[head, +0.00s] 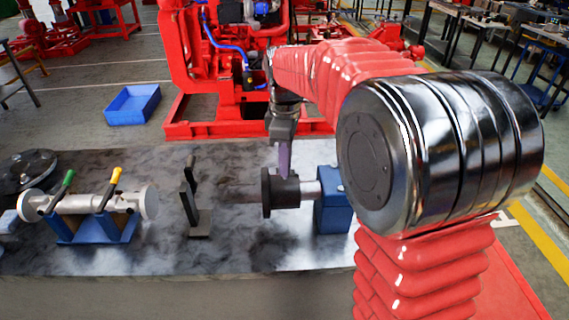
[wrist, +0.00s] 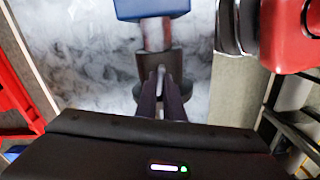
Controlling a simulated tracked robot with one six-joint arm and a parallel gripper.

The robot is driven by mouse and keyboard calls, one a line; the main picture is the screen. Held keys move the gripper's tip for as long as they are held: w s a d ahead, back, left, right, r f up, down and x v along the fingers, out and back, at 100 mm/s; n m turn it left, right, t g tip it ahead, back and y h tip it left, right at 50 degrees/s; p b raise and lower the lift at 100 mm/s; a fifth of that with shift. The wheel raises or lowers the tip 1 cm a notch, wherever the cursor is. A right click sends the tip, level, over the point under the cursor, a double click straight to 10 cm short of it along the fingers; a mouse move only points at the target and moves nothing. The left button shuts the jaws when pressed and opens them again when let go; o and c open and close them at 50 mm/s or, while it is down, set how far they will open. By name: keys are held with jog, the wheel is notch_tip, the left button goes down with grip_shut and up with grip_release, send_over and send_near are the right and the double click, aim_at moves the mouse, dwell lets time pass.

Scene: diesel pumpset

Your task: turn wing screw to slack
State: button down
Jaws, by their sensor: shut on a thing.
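My gripper (head: 284,170) points down onto the black flanged collar (head: 284,190) on a steel shaft (head: 310,190). The shaft runs into a blue block (head: 333,203) on the bench. In the wrist view my two dark fingers (wrist: 161,92) meet closely above the collar (wrist: 150,62). A thin pale sliver, likely the wing screw (wrist: 160,80), shows between them. The fingers hide most of it, so I cannot tell how far it is turned. The blue block (wrist: 150,9) lies beyond the collar in the wrist view.
A black upright plate (head: 189,190) on a foot stands left of the collar. Further left is a steel pipe (head: 75,203) with yellow and green levers on a blue stand. Red machinery (head: 240,75) stands behind the bench (head: 190,265). A blue bin (head: 132,104) sits on the floor.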

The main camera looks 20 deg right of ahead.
jog(key=shift+w+r, duration=0.15)
jog(key=shift+w, duration=0.05)
jog(key=c, duration=1.9)
grip_release()
jog(key=shift+s, duration=0.1)
jog(key=shift+o, duration=0.2)
notch_tip(320, 180, up, 14)
jog(key=shift+f, duration=0.25)
